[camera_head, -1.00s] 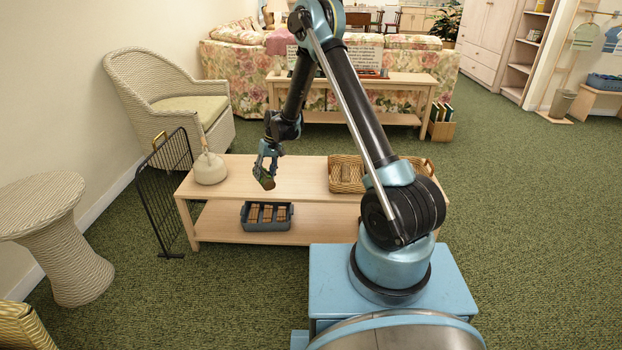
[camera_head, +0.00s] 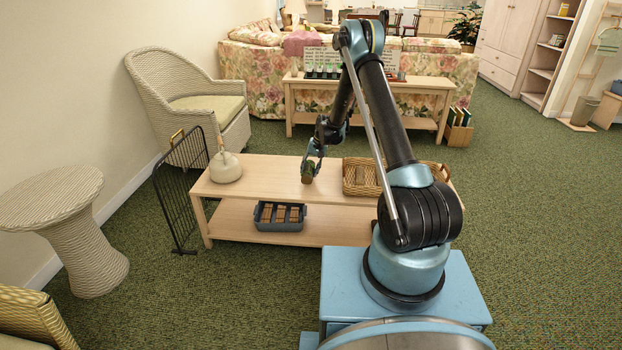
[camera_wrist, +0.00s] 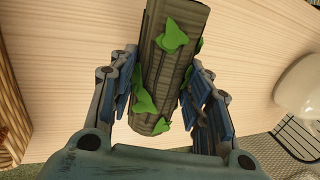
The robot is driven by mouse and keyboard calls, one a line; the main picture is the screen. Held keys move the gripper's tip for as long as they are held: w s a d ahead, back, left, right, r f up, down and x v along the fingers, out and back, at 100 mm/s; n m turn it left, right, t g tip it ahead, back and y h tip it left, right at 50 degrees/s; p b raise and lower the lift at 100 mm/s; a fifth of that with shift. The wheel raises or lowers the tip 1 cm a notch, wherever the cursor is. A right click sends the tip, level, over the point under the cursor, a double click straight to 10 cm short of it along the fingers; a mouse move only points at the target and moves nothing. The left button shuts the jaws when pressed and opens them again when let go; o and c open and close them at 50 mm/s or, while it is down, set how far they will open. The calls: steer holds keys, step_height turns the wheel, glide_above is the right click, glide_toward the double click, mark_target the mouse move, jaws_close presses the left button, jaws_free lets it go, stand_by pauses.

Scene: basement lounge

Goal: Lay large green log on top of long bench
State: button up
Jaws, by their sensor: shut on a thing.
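The large green log (camera_wrist: 170,62), a grey-brown log with green leaves, is between the fingers of my gripper (camera_wrist: 160,95) in the wrist view. My gripper is shut on it. In the head view my gripper (camera_head: 312,162) points down over the long bench (camera_head: 270,172), a pale wooden two-level bench, with the log (camera_head: 307,173) at its tips. The log is over the bench top, left of the basket. Whether it touches the top cannot be told.
A wicker basket (camera_head: 360,178) stands on the bench's right part and a cream round pot (camera_head: 226,168) on its left end. A blue-grey tray (camera_head: 279,225) with brown blocks sits on the lower shelf. A black wire gate (camera_head: 178,190) stands at the bench's left.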

steer(key=shift+f, duration=1.95)
steer(key=shift+f, duration=0.1)
steer(key=o, duration=1.2)
